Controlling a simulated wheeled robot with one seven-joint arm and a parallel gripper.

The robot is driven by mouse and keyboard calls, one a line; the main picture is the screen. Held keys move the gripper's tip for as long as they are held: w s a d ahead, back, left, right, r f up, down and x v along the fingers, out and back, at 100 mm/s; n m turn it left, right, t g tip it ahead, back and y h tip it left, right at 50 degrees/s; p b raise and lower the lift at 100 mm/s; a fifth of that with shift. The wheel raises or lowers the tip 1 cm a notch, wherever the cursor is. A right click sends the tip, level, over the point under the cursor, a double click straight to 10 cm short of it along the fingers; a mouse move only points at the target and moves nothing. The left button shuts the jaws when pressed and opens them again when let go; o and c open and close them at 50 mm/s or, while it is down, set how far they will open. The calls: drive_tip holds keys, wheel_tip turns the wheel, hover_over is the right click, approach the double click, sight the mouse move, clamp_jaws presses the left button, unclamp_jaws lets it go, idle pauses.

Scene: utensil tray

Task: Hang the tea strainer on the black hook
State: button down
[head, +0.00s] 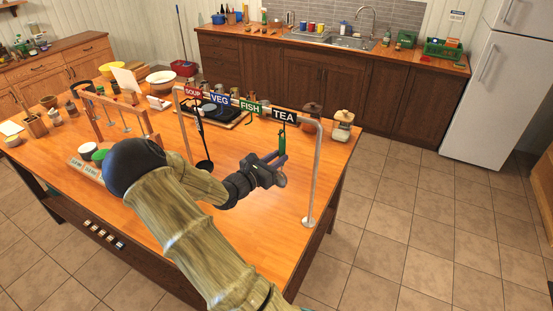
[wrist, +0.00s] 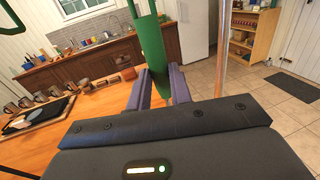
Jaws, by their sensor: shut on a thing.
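My gripper (head: 268,165) is shut on the green handle (head: 282,143) of what I take to be the tea strainer. The handle stands nearly upright between the grey fingers in the wrist view (wrist: 152,45). Its upper end is just below the black TEA sign (head: 284,115) at the right end of the metal rail. The black hook under that sign is too small to make out, so I cannot tell whether the handle touches it. The strainer's bowl is not clearly seen.
A black ladle (head: 205,163) hangs under the red SOUP sign (head: 193,92). VEG (head: 220,98) and FISH (head: 250,106) signs sit between. The rail's right post (head: 314,175) stands close to my gripper. A glass jar (head: 342,127) is behind it. The table front right is clear.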

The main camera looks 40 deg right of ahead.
drive_tip(key=c, duration=1.2)
unclamp_jaws()
drive_tip(key=shift+a, duration=0.1)
drive_tip(key=a+b, duration=0.1)
drive_tip(key=a, duration=0.4)
drive_tip(key=s+a+b, duration=0.1)
drive_tip(key=a+b, duration=0.1)
drive_tip(key=a, duration=0.4)
drive_tip(key=s+a+b, duration=0.1)
drive_tip(key=a+b, duration=0.1)
drive_tip(key=a, duration=0.4)
drive_tip(key=shift+s, duration=0.15)
